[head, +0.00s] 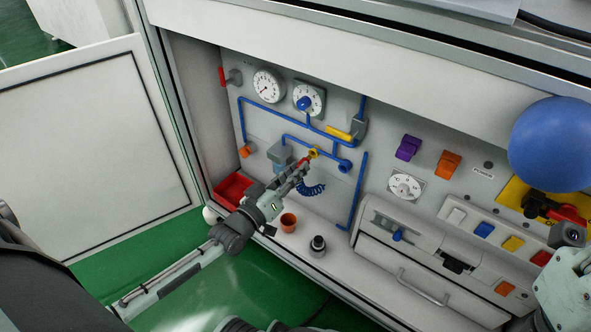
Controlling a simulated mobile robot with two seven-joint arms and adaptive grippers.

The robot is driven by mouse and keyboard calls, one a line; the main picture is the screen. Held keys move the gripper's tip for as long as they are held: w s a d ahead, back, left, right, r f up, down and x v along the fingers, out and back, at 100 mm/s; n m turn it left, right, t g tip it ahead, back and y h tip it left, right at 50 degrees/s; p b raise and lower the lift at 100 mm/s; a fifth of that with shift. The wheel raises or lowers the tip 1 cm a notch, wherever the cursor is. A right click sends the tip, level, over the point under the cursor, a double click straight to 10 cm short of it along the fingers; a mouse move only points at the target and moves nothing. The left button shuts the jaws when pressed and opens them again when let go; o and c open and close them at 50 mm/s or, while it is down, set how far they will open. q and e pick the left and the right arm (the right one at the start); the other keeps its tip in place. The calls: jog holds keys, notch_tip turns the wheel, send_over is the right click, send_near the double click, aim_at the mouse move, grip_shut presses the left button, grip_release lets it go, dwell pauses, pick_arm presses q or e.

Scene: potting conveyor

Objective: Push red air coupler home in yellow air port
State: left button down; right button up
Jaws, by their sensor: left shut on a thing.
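The red air coupler (304,161) is small and sits at the tip of my left gripper (299,169), which is shut on it. The yellow air port (314,152) is on the back panel, just up and to the right of the coupler. The coupler's front appears at or very close to the port; I cannot tell how deep it sits. A blue coiled hose (314,190) hangs below the gripper.
Blue pipes and a blue port (345,166) lie right of the yellow port. A large blue ball (552,145) covers part of the right panel.

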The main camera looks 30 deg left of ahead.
pick_arm(q)
jog(key=shift+w+d, duration=0.2)
jog(key=shift+w, duration=1.25)
jog(key=c, duration=1.3)
grip_release()
jog(key=s+a, duration=0.1)
jog(key=s, duration=1.1)
jog(key=shift+a, duration=0.35)
